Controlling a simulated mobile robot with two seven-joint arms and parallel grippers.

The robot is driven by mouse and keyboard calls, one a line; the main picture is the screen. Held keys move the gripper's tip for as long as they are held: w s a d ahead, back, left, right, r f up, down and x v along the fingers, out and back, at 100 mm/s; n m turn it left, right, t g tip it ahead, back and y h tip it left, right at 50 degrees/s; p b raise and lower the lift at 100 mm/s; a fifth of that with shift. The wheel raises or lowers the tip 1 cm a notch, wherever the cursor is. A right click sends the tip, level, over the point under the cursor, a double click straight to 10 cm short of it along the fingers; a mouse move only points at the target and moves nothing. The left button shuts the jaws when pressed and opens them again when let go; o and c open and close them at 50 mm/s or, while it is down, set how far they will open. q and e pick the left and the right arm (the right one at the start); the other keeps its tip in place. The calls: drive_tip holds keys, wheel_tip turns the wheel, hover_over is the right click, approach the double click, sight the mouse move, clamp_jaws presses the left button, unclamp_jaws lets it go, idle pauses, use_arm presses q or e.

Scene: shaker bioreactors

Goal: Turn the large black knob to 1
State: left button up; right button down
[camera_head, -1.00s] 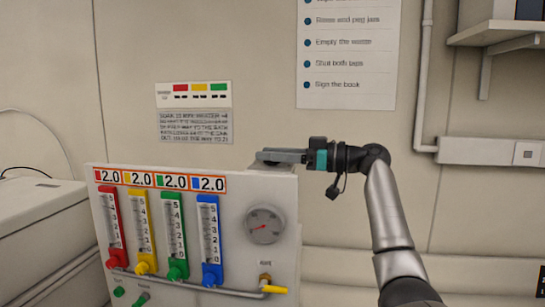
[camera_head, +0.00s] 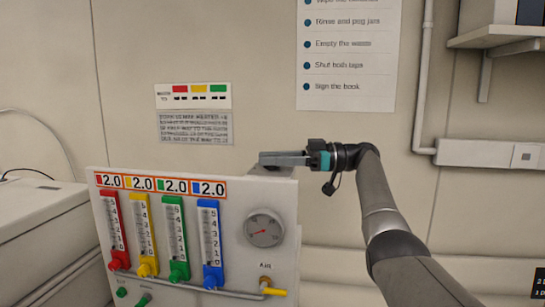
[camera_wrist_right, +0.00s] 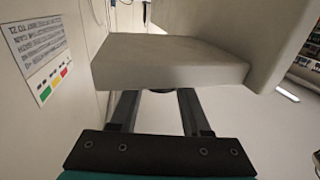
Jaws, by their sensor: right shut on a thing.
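My right gripper (camera_head: 272,160) reaches in from the right at the top right corner of the white panel box (camera_head: 247,188). In the right wrist view its two dark fingers (camera_wrist_right: 158,112) run under the edge of a pale grey block. A small dark piece of the large black knob (camera_wrist_right: 160,91) shows between the fingers, which are shut on it. Most of the knob is hidden by the block, and no mark or number on it can be read. In the head view the knob cannot be made out. My left gripper is not in view.
The panel carries red, yellow, green and blue (camera_head: 211,245) flow tubes under displays reading 2.0. A round gauge (camera_head: 264,228) and a yellow-handled Air valve (camera_head: 274,291) are at its right. A notice (camera_head: 195,127) hangs behind. A white cabinet (camera_head: 40,240) stands left.

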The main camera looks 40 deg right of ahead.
drive_tip(key=shift+a+f, duration=0.1)
drive_tip(key=shift+f, duration=0.15)
drive_tip(key=c, duration=0.8)
unclamp_jaws()
drive_tip(key=o, duration=0.4)
drive_tip(key=shift+r, duration=0.1)
drive_tip(key=shift+o, duration=0.2)
drive_tip(key=v, duration=0.7)
drive_tip(key=shift+s+d+b, duration=0.2)
drive_tip(key=shift+d+b, duration=0.05)
drive_tip(key=shift+b, duration=0.2)
